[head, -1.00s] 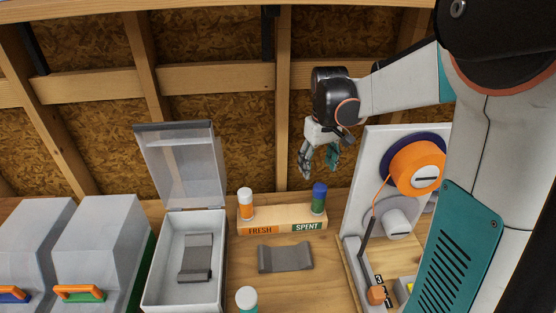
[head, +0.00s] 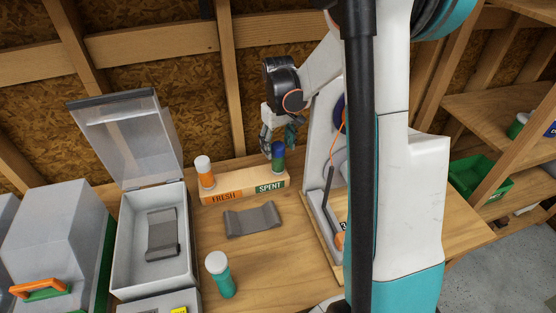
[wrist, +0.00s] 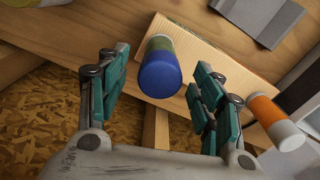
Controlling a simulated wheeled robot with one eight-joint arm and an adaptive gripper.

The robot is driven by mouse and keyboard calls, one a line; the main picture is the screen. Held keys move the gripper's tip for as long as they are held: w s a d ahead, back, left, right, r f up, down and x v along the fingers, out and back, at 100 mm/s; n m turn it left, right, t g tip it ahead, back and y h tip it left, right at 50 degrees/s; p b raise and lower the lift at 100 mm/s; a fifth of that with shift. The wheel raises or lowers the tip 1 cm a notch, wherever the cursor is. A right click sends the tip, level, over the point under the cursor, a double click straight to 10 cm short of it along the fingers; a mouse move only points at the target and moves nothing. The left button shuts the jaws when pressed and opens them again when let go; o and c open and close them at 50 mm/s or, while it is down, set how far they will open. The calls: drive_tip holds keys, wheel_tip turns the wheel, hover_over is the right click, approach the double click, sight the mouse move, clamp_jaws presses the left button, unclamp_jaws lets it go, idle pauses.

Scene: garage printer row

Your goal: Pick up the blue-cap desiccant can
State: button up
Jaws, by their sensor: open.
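The blue-cap desiccant can (head: 278,158) has a blue cap and a green body. It stands upright at the SPENT end of the wooden rack (head: 240,190). My gripper (head: 279,142) is open, its teal-padded fingers at the can's top. In the wrist view the can's blue cap (wrist: 160,75) shows between the spread fingers of my gripper (wrist: 160,66), with a gap on both sides. I cannot tell how far down the fingers reach. The can's lower body is partly hidden behind the cap there.
A white-capped orange can (head: 205,172) stands at the FRESH end. A white-capped teal can (head: 219,275) stands in front. A grey cradle (head: 252,219) lies before the rack. An open lidded box (head: 122,270) is left; a printer panel (head: 318,150) stands close right.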

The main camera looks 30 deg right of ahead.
sight(278, 157)
wheel_tip(278, 157, down, 6)
drive_tip(key=shift+r+b, duration=0.25)
drive_tip(key=shift+b, duration=0.45)
drive_tip(key=shift+r, duration=0.1)
drive_tip(key=shift+c, duration=0.2)
drive_tip(key=c, duration=1.2)
